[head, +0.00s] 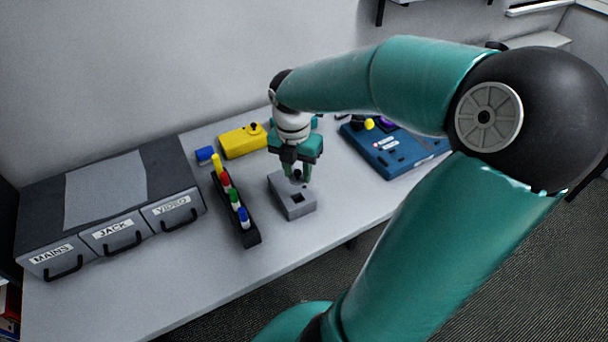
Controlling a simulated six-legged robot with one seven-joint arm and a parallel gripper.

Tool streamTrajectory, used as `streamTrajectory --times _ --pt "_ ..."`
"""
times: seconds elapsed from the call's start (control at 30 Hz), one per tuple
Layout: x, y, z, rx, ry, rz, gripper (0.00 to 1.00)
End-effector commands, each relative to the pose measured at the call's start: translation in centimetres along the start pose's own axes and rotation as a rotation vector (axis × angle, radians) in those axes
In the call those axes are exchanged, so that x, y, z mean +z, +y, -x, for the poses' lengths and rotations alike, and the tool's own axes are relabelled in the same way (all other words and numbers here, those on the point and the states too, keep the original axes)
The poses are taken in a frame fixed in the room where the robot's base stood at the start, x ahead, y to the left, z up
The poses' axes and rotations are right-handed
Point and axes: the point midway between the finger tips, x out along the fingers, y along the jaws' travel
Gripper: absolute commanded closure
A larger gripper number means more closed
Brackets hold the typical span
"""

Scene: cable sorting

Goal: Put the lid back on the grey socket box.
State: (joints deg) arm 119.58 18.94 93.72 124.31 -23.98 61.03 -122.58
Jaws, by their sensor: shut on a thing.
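My gripper (298,179) points down over the back part of the box. Its fingers are shut on a small dark thing, which looks like the knob of the lid. The lid's plate is hard to tell apart from the grey box below. I cannot tell whether it touches the box.
A black rack (250,236) with several coloured pegs stands close left of the box. A blue panel (385,158) is at right. Drawers (118,233) labelled MAINS, JACK and VIDEO stand left. The front table is clear.

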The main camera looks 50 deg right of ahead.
Motion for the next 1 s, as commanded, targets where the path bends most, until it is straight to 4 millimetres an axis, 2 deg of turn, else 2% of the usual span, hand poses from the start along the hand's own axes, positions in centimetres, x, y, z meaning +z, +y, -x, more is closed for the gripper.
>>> streamTrajectory --times 0.23,0.8,1.0 --pt "0.2 0.2 -0.6 -0.001 0.001 0.015 0.87" --pt "0.1 0.4 -5.4 -0.001 0.002 0.013 0.87" --pt "0.0 0.5 -6.3 -0.001 0.001 0.010 0.87"
